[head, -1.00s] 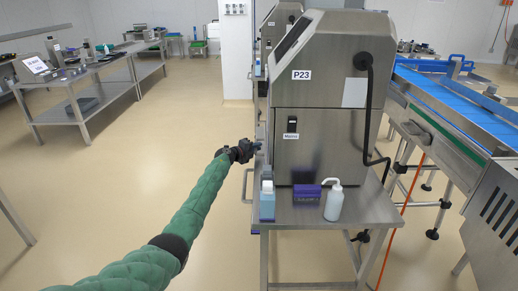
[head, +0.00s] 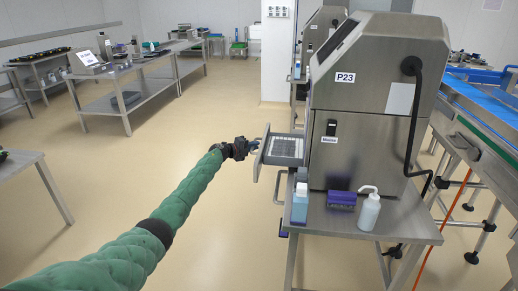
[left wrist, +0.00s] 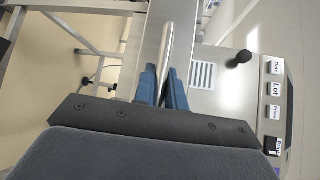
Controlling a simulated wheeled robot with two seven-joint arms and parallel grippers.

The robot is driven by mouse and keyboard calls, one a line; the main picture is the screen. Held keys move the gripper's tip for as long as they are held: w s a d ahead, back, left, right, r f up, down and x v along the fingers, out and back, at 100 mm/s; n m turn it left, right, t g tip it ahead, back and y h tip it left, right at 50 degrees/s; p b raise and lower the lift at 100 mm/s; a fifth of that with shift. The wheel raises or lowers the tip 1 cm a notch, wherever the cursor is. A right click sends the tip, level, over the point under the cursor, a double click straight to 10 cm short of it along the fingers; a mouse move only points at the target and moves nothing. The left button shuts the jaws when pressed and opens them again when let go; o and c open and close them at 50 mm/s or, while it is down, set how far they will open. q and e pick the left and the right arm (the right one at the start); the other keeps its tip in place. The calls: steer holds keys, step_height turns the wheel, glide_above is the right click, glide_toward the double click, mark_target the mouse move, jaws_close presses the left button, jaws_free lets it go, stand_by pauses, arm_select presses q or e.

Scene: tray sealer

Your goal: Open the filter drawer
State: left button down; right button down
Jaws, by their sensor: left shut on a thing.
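The filter drawer (head: 284,149) juts out from the left side of the steel machine marked P23 (head: 366,112). A grey slatted or gridded insert shows inside it. My left gripper (head: 254,146) is at the drawer's outer end. In the left wrist view its blue fingers (left wrist: 162,88) are closed around a round metal bar, the drawer handle (left wrist: 167,45). My right gripper is in neither view.
A blue-liquid bottle (head: 300,203), a purple box (head: 342,200) and a white squeeze bottle (head: 368,210) stand on the machine's steel table (head: 400,225). A blue conveyor (head: 485,100) runs at right. Open floor lies at left.

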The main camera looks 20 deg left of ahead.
arm_select(q)
steer(key=shift+f, duration=0.15)
steer(key=c, duration=1.5)
jaws_free()
steer(key=shift+o, duration=0.2)
steer(key=v, duration=0.7)
steer(key=shift+s+a, duration=0.25)
steer(key=shift+s, duration=0.1)
